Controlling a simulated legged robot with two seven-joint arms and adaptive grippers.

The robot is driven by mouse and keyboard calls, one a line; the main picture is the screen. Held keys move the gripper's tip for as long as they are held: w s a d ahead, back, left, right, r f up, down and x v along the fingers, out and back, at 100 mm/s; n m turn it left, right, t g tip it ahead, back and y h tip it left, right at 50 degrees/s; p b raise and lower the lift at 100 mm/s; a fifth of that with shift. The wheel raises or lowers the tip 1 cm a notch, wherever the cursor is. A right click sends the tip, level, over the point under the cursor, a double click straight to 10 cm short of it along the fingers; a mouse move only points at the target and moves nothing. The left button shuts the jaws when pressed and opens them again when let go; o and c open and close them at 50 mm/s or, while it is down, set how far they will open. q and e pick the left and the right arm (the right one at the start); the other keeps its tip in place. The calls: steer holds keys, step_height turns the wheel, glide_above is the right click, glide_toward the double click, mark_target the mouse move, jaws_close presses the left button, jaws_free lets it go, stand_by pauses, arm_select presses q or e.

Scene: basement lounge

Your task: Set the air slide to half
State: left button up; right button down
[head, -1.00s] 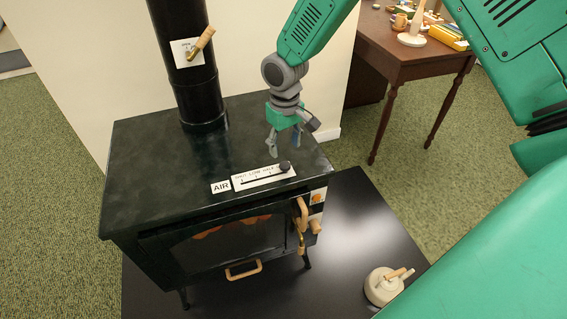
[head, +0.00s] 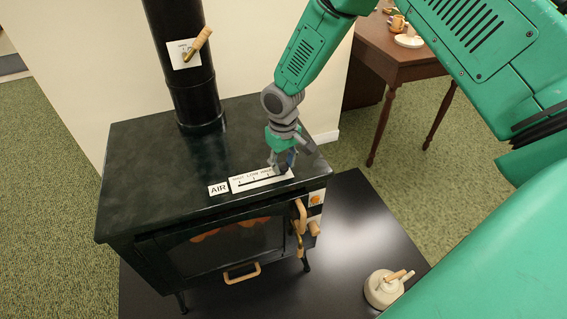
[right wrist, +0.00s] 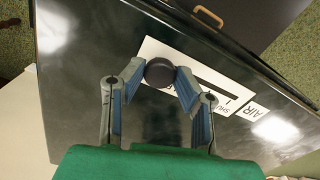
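The air slide is a white label plate (head: 250,182) with a dark slot on the stove top (head: 150,165); words reading about SHUT, LOW and HALF show. Its round black knob (right wrist: 160,73) sits at the plate's end away from the AIR sign (head: 218,188). My right gripper (head: 281,168) is down at that end and mostly hides the knob in the head view. In the right wrist view, the fingertips of this gripper (right wrist: 160,70) are on both sides of the knob and appear to touch it. My left gripper is out of view.
A black flue pipe (head: 185,90) with a wooden-handled lever (head: 198,43) rises at the stove's back. Wooden door handles (head: 300,215) are at the front right. A cream kettle-like pot (head: 382,289) stands on the black hearth (head: 345,235). A wooden table (head: 400,62) is behind right.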

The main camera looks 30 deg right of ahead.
mark_target(270, 178)
steer(key=shift+w+a, duration=0.25)
steer(key=shift+a, duration=0.75)
steer(key=shift+w+a, duration=0.25)
steer(key=shift+a, duration=0.75)
steer(key=c, duration=1.2)
jaws_free()
steer(key=shift+d, duration=0.1)
step_height(270, 178, up, 12)
steer(key=shift+s+r, duration=0.1)
